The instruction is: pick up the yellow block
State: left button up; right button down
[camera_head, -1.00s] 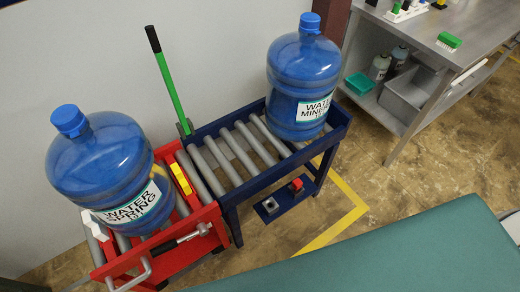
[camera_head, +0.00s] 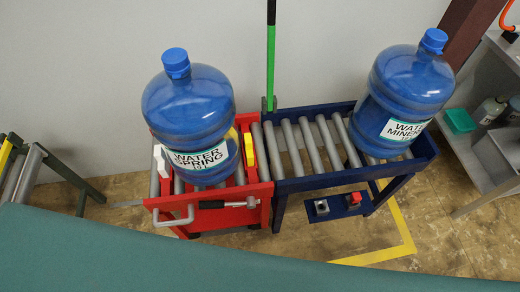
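The yellow block (camera_head: 249,150) stands on the rollers of the red cart (camera_head: 262,188), just right of the left water jug (camera_head: 196,122) and close to the joint with the blue conveyor. It is small and narrow, and nothing holds it. The left jug is blue with a "Water Spring" label and stands upright on the red cart. Neither of my grippers shows in the head view.
A second blue jug (camera_head: 405,95) stands on the right of the blue roller conveyor (camera_head: 318,182). A green-handled pole (camera_head: 270,65) leans at the wall behind. A teal surface (camera_head: 150,255) fills the front. Another roller stand (camera_head: 30,165) is at left.

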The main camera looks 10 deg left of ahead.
aim_at(248, 140)
jog(key=i+l+u, duration=0.2)
jog(key=l, duration=0.7)
jog(key=k+l+u, duration=0.2)
jog(key=l, duration=0.65)
jog(key=i+l+u, duration=0.2)
jog(key=l, duration=0.75)
jog(key=k+l+u, duration=0.15)
jog(key=l, duration=0.7)
